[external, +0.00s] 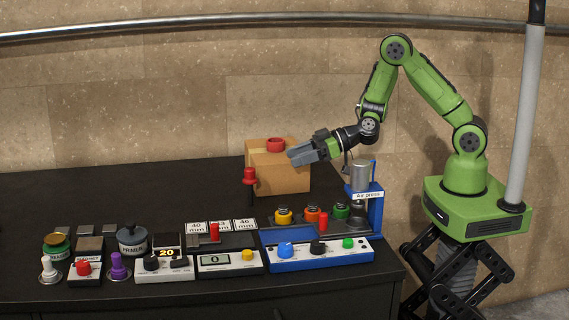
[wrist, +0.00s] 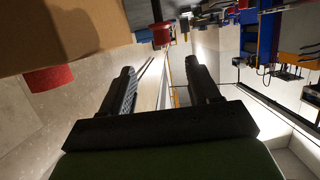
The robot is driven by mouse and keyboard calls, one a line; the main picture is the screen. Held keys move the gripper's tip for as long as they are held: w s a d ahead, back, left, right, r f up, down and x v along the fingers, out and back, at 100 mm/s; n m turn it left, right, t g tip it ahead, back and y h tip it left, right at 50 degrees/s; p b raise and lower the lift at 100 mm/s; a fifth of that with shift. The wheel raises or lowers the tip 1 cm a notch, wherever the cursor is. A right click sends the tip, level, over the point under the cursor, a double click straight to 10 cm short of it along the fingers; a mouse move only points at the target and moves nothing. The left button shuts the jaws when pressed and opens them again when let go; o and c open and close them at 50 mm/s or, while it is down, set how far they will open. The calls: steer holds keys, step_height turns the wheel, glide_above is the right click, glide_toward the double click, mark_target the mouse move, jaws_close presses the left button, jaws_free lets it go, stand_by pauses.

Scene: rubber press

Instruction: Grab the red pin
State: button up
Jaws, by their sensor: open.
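A red pin (external: 249,176) with a round head shows in the external view at the front left edge of the cardboard box. In the wrist view, a red flanged piece (wrist: 162,34), which looks like the same pin, lies beyond the fingertips, roughly in line with the gap between them. My gripper (external: 292,156) is in front of the box's upper right part, pointing left, to the right of the pin and apart from it. In the wrist view my gripper (wrist: 160,72) is open, with nothing between its fingers.
The cardboard box (external: 284,178) has a red ring-like piece (external: 275,144) on top. A blue air press (external: 364,205) stands at the table's right end. Several buttons, knobs and small devices, including a red upright piece (external: 214,232), line the front. The black table (external: 110,198) is clear at back left.

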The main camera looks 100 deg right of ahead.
steer(key=p, duration=0.3)
glide_toward(250, 173)
steer(key=w+d+f, duration=0.2)
steer(key=w, duration=0.2)
steer(key=x, duration=0.2)
steer(key=p+x, duration=0.1)
steer(key=x, duration=0.2)
steer(key=shift+w+a+f+p, duration=0.1)
steer(key=shift+w+a+p, duration=0.15)
steer(key=shift+w+p, duration=0.15)
steer(key=shift+s, duration=0.1)
